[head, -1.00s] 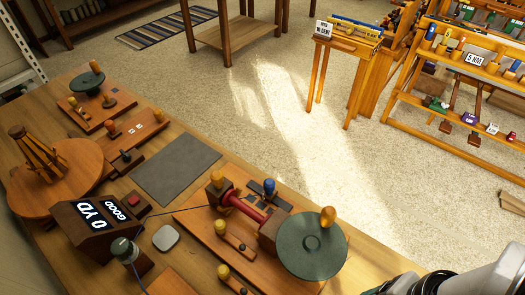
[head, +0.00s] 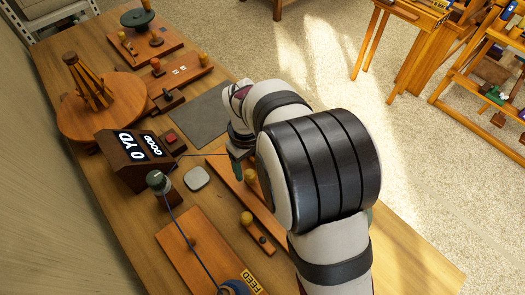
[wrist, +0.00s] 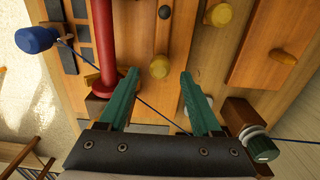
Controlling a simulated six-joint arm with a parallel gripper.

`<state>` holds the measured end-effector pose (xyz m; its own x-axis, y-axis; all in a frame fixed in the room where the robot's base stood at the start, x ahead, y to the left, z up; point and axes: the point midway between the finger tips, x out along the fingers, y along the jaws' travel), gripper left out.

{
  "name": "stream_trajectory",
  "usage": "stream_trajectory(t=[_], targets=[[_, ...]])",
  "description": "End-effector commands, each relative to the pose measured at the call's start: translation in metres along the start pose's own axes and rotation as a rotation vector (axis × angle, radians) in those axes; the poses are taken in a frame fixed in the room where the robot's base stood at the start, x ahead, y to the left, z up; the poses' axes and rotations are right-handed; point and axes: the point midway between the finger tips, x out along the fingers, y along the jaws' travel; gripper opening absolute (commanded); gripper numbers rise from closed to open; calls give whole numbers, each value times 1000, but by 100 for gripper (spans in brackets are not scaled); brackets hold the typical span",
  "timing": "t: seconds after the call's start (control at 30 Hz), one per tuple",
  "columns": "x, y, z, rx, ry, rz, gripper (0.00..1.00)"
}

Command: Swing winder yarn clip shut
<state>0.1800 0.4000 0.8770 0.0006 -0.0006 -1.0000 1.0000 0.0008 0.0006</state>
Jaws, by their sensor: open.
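The winder board (head: 222,168) is mostly hidden behind my arm in the head view. In the wrist view its red shaft (wrist: 103,40) stands at left. A blue knob (wrist: 36,40) on a lever lies beyond it by black pads, with dark yarn (wrist: 150,106) running from it under my gripper. A yellow knob (wrist: 158,66) shows between the open fingertips of my gripper (wrist: 158,76); contact cannot be told. Another yellow knob (wrist: 219,14) is above right. In the head view my gripper (head: 238,160) hangs over the winder. Which lever is the yarn clip is unclear.
A yarn guide post (head: 157,182) and a grey pad (head: 197,179) are nearby. A round wooden stand (head: 100,108) sits further left. A dark mat (head: 205,118) lies flat and bare.

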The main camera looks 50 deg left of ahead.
Motion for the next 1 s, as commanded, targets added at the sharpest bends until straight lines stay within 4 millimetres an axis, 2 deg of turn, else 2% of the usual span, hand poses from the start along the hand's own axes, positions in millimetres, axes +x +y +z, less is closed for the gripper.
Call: stream_trajectory(t=[0.1, 0.2, 0.33, 0.57, 0.9, 1.0], targets=[[22, 0, 0, 0, -2, 0, 66], [34, 0, 0, 2, -1, 0, 66], [40, 0, 0, 1, 0, 0, 66], [40, 0, 0, 2, 1, 1, 64], [40, 0, 0, 2, 1, 1, 3], [40, 1, 0, 2, 1, 1, 0]])
